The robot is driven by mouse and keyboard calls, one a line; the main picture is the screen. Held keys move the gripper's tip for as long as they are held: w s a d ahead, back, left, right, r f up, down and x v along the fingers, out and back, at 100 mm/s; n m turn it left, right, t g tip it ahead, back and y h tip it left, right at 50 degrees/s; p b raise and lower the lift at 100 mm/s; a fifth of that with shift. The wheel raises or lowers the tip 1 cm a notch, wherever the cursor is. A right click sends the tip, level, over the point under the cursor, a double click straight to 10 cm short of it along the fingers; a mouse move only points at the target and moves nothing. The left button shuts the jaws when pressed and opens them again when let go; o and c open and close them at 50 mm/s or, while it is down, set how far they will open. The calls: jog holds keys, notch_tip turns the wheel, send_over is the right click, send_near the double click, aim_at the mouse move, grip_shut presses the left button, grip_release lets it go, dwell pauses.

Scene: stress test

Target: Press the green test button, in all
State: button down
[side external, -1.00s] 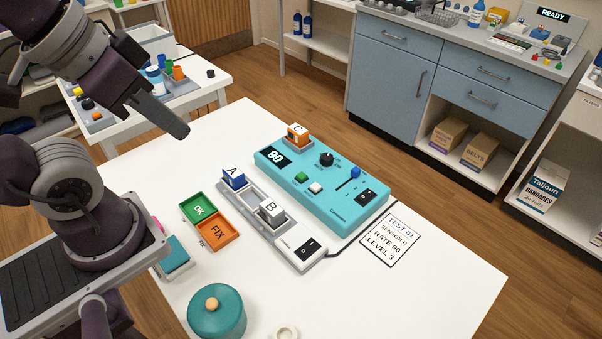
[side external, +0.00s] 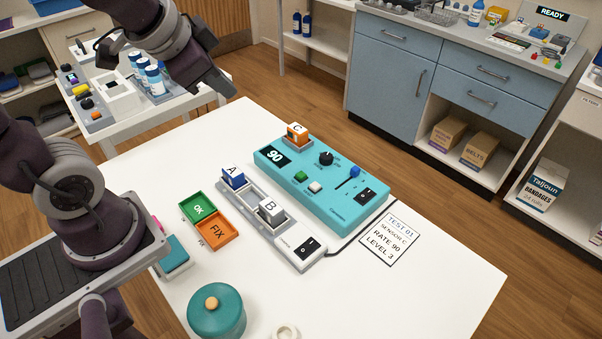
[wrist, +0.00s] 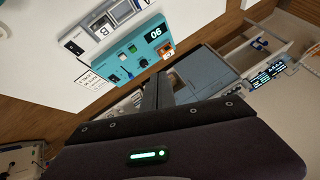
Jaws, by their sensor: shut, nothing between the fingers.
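The teal test unit (side external: 335,185) lies on the white table, with a display reading 90, a black knob, a blue slider and a black switch. Its green button (side external: 300,176) sits beside a white button (side external: 315,187). The unit shows rotated in the wrist view (wrist: 115,68), with the green button (wrist: 132,48) small there. My gripper (side external: 228,90) is shut and empty, in the air up and to the left of the unit. Its fingers also show in the wrist view (wrist: 158,88), apart from the unit.
An orange block C (side external: 297,130) sits at the unit's far end. A grey holder (side external: 250,197) carries blocks A and B. Green OK and orange FIX trays (side external: 218,231) lie left. A printed card (side external: 389,238) reads TEST 01, SENSOR C, RATE 90, LEVEL 3.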

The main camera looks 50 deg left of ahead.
jog(key=w+a+f+m+t, duration=0.15)
jog(key=w+f+m, duration=0.25)
jog(key=w, duration=0.4)
jog(key=m+h, duration=0.6)
jog(key=m, duration=0.1)
send_over(297, 175)
notch_tip(297, 175, down, 11)
jog(key=shift+f, duration=0.2)
jog(key=shift+f, duration=0.1)
jog(key=shift+f, duration=4.3)
jog(key=shift+f, duration=0.1)
jog(key=shift+f, duration=0.3)
